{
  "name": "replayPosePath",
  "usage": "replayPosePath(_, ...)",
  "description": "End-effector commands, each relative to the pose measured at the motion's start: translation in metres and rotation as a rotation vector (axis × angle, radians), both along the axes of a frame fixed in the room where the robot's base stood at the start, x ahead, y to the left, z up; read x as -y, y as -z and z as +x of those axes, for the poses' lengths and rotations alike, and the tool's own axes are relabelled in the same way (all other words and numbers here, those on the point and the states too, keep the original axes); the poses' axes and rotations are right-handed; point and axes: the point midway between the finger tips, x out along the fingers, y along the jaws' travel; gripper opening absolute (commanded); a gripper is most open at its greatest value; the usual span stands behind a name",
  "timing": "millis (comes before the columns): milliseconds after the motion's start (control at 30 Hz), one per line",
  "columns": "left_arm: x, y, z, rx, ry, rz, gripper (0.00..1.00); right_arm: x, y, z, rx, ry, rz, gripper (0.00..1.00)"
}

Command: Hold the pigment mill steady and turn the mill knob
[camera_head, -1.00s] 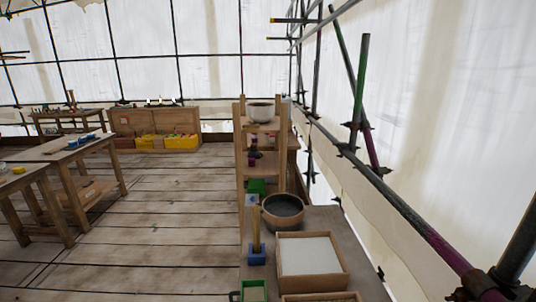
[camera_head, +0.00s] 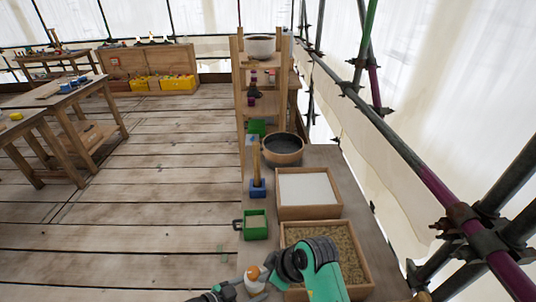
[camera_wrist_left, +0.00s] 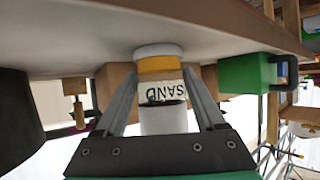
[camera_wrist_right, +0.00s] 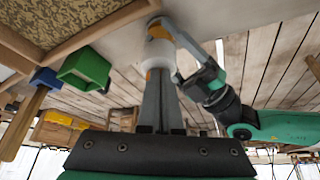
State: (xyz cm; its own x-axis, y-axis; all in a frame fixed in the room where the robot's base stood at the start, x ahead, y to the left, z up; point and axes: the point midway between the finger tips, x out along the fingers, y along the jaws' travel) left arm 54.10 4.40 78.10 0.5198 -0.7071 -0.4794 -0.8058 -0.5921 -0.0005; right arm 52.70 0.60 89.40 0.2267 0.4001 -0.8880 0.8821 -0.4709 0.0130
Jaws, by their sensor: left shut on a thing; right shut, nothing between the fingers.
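The pigment mill (camera_wrist_left: 163,118) is a small white cylinder with an orange band and a label reading SAND, upside down in the left wrist view. My left gripper (camera_wrist_left: 165,80) is shut on its sides. In the head view the mill (camera_head: 255,279) is at the bottom, partly hidden by my arms. In the right wrist view the mill (camera_wrist_right: 158,52) is ahead of my right gripper (camera_wrist_right: 159,76), whose fingers are together and empty. My left gripper (camera_wrist_right: 205,76) reaches the mill from the right there. The knob is not clearly distinguishable.
The bench carries a tray of grain (camera_head: 355,262), a white-filled tray (camera_head: 308,212), a dark bowl (camera_head: 283,159), a green cup (camera_head: 255,226) and a blue block with a wooden handle (camera_head: 257,188). Shelves stand behind. Scaffold poles line the right.

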Motion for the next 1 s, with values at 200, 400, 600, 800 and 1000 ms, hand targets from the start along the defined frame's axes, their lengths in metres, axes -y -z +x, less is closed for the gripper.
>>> replayPosePath(200, 0.001, 0.0, -0.001, -0.001, 0.003, 0.0, 0.4, -0.005, 0.0, -0.005, 0.0, -0.003, 0.002, 0.0)
replayPosePath(400, 0.001, 0.001, -0.001, -0.001, 0.004, 0.0, 0.41, -0.007, 0.0, -0.007, 0.002, -0.002, 0.002, 0.0)
replayPosePath(600, 0.001, 0.001, -0.001, -0.001, 0.005, 0.0, 0.41, -0.008, 0.0, -0.007, 0.002, -0.002, 0.002, 0.0)
replayPosePath(800, 0.002, 0.001, -0.001, -0.001, 0.005, 0.0, 0.41, -0.007, 0.0, -0.007, 0.002, -0.002, 0.002, 0.0)
replayPosePath(1000, 0.001, 0.001, -0.001, -0.001, 0.004, 0.0, 0.41, -0.002, 0.0, -0.012, 0.001, -0.001, 0.002, 0.0)
